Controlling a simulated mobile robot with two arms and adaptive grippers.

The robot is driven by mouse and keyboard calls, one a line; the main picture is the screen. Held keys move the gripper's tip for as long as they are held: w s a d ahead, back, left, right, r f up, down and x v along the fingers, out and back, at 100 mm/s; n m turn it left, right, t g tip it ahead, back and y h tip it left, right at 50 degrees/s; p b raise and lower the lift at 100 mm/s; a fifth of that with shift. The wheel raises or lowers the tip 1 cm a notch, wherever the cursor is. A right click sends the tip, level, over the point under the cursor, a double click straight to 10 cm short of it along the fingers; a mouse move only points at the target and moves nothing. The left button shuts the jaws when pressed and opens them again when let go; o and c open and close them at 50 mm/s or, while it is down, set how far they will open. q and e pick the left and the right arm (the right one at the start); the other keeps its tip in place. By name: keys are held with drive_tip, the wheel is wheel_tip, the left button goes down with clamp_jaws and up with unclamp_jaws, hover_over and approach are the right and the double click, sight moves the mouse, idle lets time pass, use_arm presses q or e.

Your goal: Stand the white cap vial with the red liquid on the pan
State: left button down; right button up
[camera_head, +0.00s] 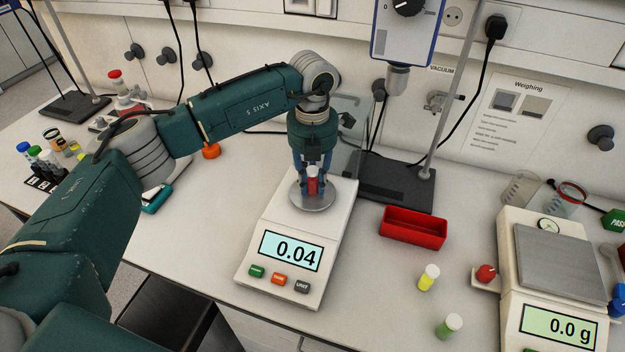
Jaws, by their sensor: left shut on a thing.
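The vial with red liquid (312,185) is in my left gripper (313,178), which points straight down and is shut on it. A pale cap top shows between the fingers. The vial is upright over the round metal pan (312,202) of the middle balance (285,243), whose display reads 0.04. The vial's base is at the pan; I cannot tell for sure whether it touches. The fingers partly hide the vial. My right gripper is not in view.
A red tray (413,228) lies right of the balance. A yellow vial (428,277) and a green vial (448,326) stand in front. A second balance (556,260) reads 0.0 g. A stand base (396,187) is behind. A rack of vials (42,170) is far left.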

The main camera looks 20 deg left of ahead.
sight(313, 170)
use_arm(q)
drive_tip(key=c, duration=1.5)
unclamp_jaws()
drive_tip(key=shift+f, duration=0.1)
drive_tip(key=shift+r, duration=0.5)
wheel_tip(313, 170, up, 11)
drive_tip(key=b, duration=0.3)
drive_tip(key=shift+r, duration=0.15)
